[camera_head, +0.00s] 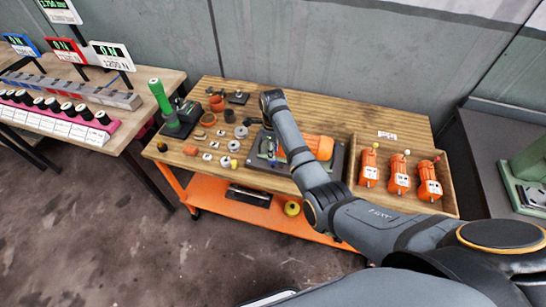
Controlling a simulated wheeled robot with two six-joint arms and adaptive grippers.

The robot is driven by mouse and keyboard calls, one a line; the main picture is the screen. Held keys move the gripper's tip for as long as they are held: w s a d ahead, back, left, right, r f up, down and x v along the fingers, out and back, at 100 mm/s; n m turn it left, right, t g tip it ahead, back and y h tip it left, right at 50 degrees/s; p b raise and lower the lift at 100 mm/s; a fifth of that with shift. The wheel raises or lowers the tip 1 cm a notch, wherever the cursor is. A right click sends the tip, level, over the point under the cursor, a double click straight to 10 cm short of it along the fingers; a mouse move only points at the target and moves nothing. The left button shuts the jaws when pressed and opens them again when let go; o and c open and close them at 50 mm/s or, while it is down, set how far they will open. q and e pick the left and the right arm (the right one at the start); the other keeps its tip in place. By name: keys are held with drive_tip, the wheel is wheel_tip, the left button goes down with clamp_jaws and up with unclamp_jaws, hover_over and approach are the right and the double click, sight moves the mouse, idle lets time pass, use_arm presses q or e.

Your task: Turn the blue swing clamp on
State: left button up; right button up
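My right arm comes in from the lower right and reaches over the wooden workbench (225,100). Its wrist bends down over a dark fixture plate (262,178). My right gripper (269,142) is small, dark and partly hidden by my arm, so its fingers cannot be told open or shut. A small bluish part (263,149) shows at the fixture beside the gripper; it may be the blue swing clamp, but its position is too small to read. Whether the gripper touches it cannot be told. An orange motor-like body (320,147) lies at the fixture behind my arm. My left gripper is out of view.
A wooden tray (447,203) with 3 orange units stands on the right. A green-handled press (160,95) stands on the left. Loose rings and small parts (222,133) lie between press and fixture. Another bench (150,85) with displays is at the far left.

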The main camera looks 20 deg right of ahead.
sight(276, 164)
drive_tip(key=shift+f, duration=2.4)
clamp_jaws()
